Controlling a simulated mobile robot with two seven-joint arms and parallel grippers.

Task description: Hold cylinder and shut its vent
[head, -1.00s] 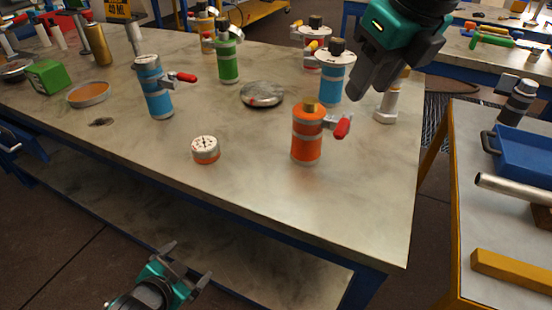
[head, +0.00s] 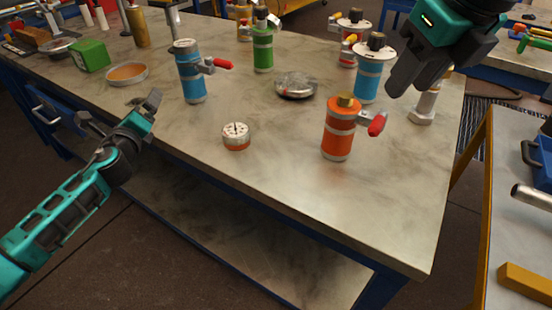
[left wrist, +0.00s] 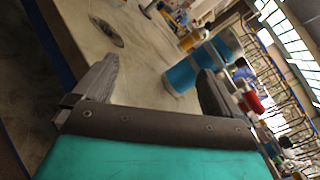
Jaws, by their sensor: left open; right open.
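Several flanged cylinders stand upright on the workbench (head: 300,190); the pictures do not single one out. A blue cylinder (head: 190,75) with a red-tipped side lever stands at left centre. An orange cylinder (head: 338,130) with a brass cap and red-tipped lever stands near the front right. A green cylinder (head: 262,50) and another blue cylinder (head: 369,80) stand further back. My left gripper (head: 120,110) is open and empty, left of the near blue cylinder and apart from it. In the left wrist view this blue cylinder (left wrist: 182,76) shows beyond one finger. My right gripper (head: 398,82) is open above the bench's right side.
A round gauge (head: 236,136) lies near the front edge. A metal dish (head: 296,86), an orange-filled dish (head: 127,74) and a green box (head: 91,56) are also on the bench. A side table with a yellow bar (head: 525,284) stands at the right. The front-right bench top is clear.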

